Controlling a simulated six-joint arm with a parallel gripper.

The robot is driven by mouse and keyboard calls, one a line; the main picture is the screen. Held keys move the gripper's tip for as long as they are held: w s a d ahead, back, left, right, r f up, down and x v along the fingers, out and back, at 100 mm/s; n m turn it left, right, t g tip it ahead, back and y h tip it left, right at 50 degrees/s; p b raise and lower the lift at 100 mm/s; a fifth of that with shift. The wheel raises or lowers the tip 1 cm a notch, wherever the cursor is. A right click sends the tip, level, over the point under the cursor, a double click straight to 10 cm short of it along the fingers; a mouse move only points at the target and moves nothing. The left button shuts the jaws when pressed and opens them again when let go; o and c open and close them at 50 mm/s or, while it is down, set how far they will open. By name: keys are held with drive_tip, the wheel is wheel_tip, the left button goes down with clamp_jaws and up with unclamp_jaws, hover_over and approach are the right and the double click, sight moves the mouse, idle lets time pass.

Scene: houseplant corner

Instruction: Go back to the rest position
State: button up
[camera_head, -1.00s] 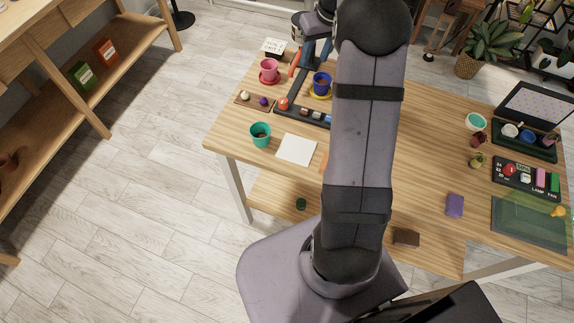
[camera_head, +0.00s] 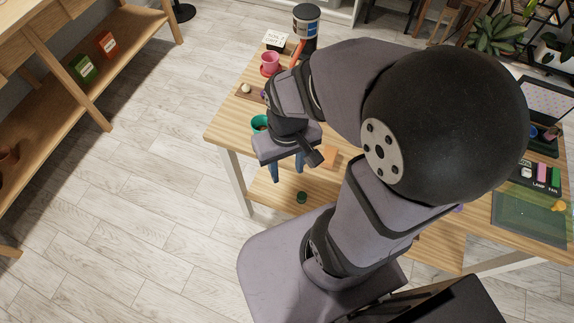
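My gripper (camera_head: 287,172) hangs low over the left front part of the wooden table (camera_head: 232,141), pointing down. Its two blue fingers are spread apart, and I see nothing between them. My arm is bent, with its large dark joint covering the middle and right of the table. The teal pot (camera_head: 259,123) stands just left of my gripper and is partly hidden by it. An orange flat piece (camera_head: 329,160) lies right of the fingers, partly covered.
A pink pot (camera_head: 270,62) and a small sign (camera_head: 275,41) stand at the table's back left. A green mat (camera_head: 525,222) lies at the right. A wooden shelf (camera_head: 60,110) stands at far left. Open floor lies between shelf and table.

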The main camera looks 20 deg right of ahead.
drive_tip(key=shift+r, duration=0.1)
wheel_tip(320, 180, up, 2)
drive_tip(key=shift+r+p, duration=0.1)
drive_tip(key=shift+p, duration=1.05)
